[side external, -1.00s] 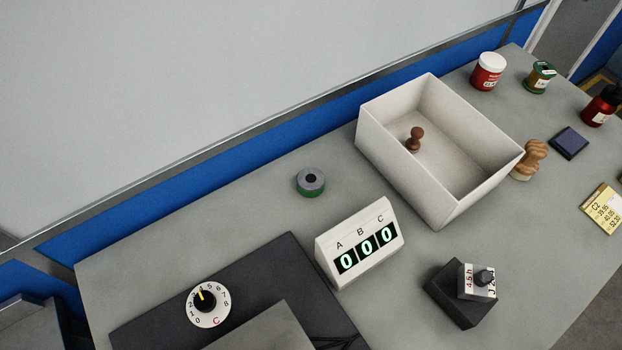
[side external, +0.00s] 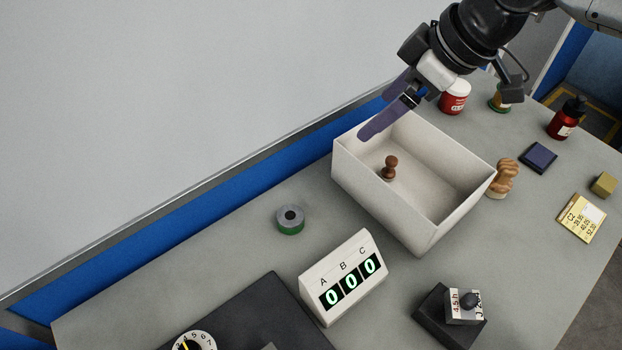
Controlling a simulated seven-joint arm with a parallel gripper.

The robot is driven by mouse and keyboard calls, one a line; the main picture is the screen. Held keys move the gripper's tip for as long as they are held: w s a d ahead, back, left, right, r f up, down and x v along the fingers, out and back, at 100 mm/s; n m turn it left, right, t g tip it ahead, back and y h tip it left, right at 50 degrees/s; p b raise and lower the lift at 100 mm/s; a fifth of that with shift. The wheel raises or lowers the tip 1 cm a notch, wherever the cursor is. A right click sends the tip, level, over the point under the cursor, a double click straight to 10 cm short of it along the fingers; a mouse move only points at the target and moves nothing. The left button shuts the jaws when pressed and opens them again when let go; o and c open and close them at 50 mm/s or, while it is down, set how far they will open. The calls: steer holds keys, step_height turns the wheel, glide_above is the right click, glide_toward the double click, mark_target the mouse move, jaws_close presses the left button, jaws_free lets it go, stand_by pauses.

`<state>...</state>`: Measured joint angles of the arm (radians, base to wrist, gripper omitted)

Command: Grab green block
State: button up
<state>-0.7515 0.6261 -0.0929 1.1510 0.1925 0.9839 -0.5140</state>
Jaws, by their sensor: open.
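A short round piece (side external: 290,221) with a green side, a grey top and a dark centre stands upright on the grey bench, left of the white bin. It is the closest match to a green block that I see; no square green block shows. My gripper (side external: 376,122) is open, with purple fingers pointing down and left at the bin's back-left rim. It is to the upper right of the round green piece and apart from it. I see nothing between the fingers, though one finger partly hides the other.
The white bin (side external: 455,209) holds a brown wooden stamp (side external: 389,168). The counter box (side external: 343,277) reading 000 stands in front of the green piece. A dark block (side external: 438,312) with a labelled weight sits front right. Jars stand at the back right. Bench left of the green piece is clear.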

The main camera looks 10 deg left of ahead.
steer(key=n+g+h, duration=0.1)
steer(key=g, duration=0.1)
glide_toward(290, 215)
steer(key=shift+x, duration=4.4)
steer(key=shift+d, duration=0.1)
jaws_close()
steer(key=shift+r, duration=0.15)
